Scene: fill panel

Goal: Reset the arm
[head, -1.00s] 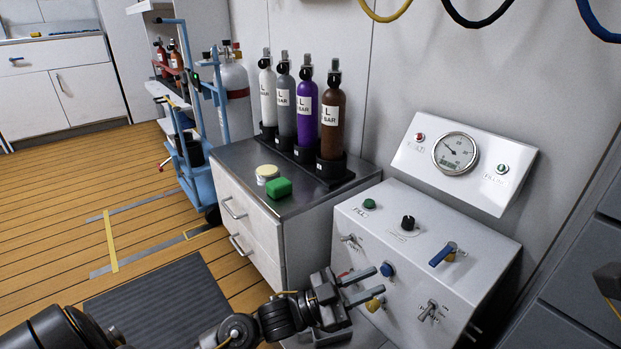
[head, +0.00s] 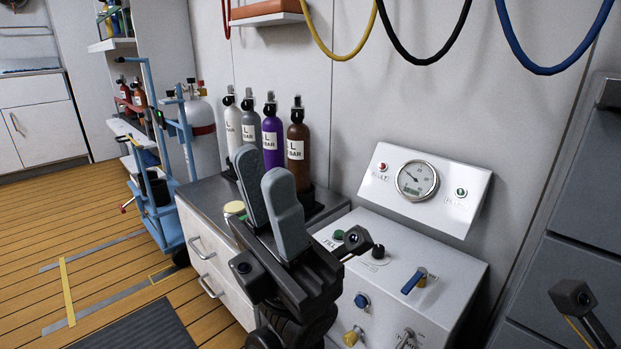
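My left gripper (head: 263,166) is raised in the middle of the head view, with its two grey fingers pointing up. The fingers are apart with a narrow gap between them, and nothing shows held. It is in front of the cabinet top and the bottles, at the left of the fill panel (head: 455,277), and hides part of them. The panel has a green button (head: 338,235), a black knob (head: 378,251), a blue-handled valve (head: 414,281), a blue knob (head: 362,300) and a yellow knob (head: 352,337). My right gripper's fingers do not show.
Several bottles, including a purple one (head: 272,142), stand on the cabinet (head: 208,262). A gauge (head: 417,180) is mounted above the panel. Hoses (head: 553,69) hang above. A blue cart (head: 168,228) stands at the left. Dark drawers (head: 583,215) are at the right.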

